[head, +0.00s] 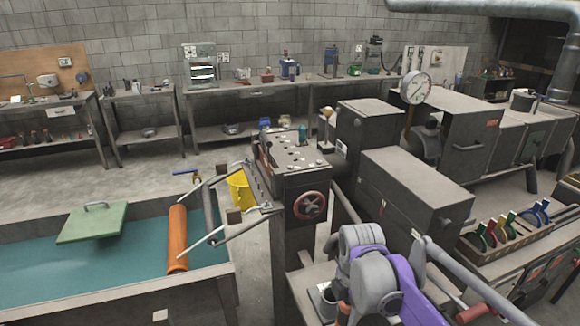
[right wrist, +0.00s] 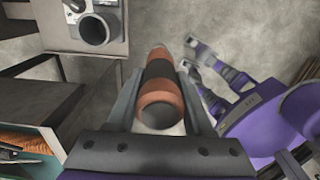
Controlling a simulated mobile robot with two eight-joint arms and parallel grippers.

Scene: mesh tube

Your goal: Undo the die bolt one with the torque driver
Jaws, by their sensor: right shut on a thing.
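In the right wrist view my right gripper (right wrist: 158,98) is shut on a brown cylinder with a dark middle band (right wrist: 158,88), seen nearly end-on between the two fingers. It looks like the torque driver's handle; its far end is hidden. In the head view my right arm, grey and purple, stands at the bottom right of centre; its fingertips do not show. The machine with a red handwheel (head: 310,205) has a top plate (head: 295,160) with several small round parts. I cannot tell which part is die bolt one. My left gripper is not in view.
A grey cup (head: 327,298) stands beside my right arm. A tank of teal liquid (head: 120,292) with an orange tube (head: 178,240) is at the left. A crate of coloured tools (head: 500,245) is at the right.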

